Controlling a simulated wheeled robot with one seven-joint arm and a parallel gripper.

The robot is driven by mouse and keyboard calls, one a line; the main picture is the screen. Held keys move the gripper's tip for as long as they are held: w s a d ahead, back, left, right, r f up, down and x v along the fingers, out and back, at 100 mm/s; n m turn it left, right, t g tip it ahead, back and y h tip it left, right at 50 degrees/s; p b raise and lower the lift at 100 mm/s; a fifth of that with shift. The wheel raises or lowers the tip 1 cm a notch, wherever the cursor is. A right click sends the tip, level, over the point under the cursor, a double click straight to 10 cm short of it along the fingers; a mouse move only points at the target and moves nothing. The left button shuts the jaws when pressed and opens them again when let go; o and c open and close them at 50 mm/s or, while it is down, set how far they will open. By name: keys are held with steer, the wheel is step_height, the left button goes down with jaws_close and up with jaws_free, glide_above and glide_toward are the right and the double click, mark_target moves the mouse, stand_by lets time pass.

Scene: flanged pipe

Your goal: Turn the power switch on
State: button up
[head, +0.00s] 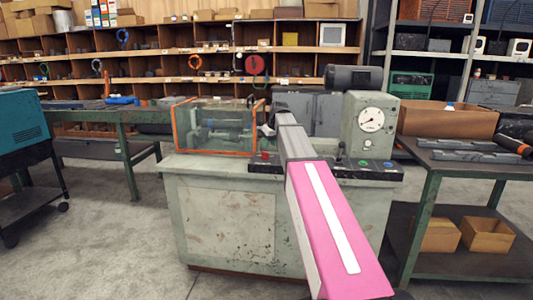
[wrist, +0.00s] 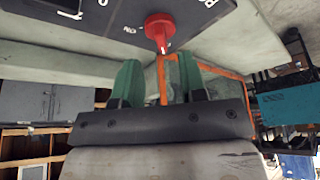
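The power switch looks to be a red rotary knob (wrist: 158,27) on a dark panel with white lettering, partly legible as an upside-down "ON" beside it in the wrist view. A small pale mark shows on the knob's lower edge. The knob also shows small in the head view (head: 265,155), on the front ledge of the pale green machine (head: 225,205). My gripper (wrist: 159,68) has two green fingers spread apart with nothing between them. The knob lies just beyond the fingertips, roughly in line with the gap, and is not gripped. In the head view my arm hides part of the machine.
An orange-framed clear guard box (head: 215,127) stands on the machine left of the knob. Workbenches flank the machine, with open concrete floor (head: 110,230) at front left.

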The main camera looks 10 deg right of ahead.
mark_target(266, 153)
steer(key=shift+x, duration=2.95)
jaws_close()
